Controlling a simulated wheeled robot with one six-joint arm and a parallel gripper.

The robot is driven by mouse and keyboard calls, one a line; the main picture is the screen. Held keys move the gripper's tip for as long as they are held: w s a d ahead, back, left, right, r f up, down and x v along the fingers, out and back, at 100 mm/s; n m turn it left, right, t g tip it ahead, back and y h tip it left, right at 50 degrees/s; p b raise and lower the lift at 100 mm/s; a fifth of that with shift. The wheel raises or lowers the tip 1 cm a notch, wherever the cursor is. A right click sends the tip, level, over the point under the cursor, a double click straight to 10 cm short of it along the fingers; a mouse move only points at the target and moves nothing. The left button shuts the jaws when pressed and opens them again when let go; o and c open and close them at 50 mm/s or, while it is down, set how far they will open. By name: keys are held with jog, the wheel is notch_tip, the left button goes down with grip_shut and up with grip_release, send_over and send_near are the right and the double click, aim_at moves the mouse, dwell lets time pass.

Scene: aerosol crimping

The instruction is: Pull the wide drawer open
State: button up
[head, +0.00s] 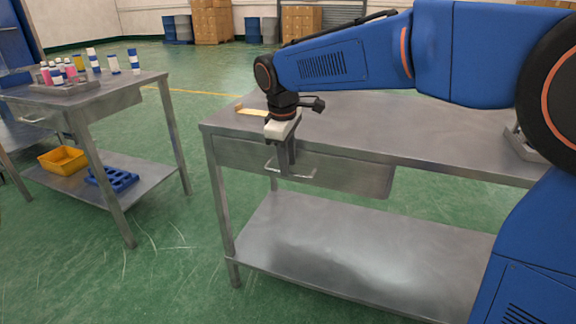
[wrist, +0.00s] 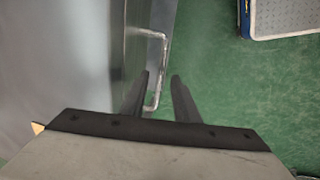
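The wide drawer (head: 345,177) sits under the top of the near steel table, and its front looks flush with the table, so it appears closed. Its bar handle (head: 303,177) sticks out from the front; the handle also shows in the wrist view (wrist: 161,70). My gripper (head: 284,163) points down at the handle, in front of the drawer. In the wrist view my two dark fingers (wrist: 161,75) are apart, and the handle's bar shows in the gap between them. I cannot tell whether either finger touches the bar.
The table top (head: 400,125) holds a small wooden piece (head: 252,112) by its back left corner. A lower shelf (head: 350,245) lies below the drawer. A second table (head: 110,95) with bottles stands to the left. The green floor in front of the drawer is clear.

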jog(key=shift+w+d+f, duration=0.1)
jog(key=shift+w+f, duration=0.05)
jog(key=shift+f, duration=0.65)
grip_shut()
jog(key=s+a, duration=0.5)
jog(key=s, duration=0.8)
jog(key=s+a, duration=0.4)
jog(key=s, duration=0.9)
jog(key=shift+s+a, duration=0.4)
grip_release()
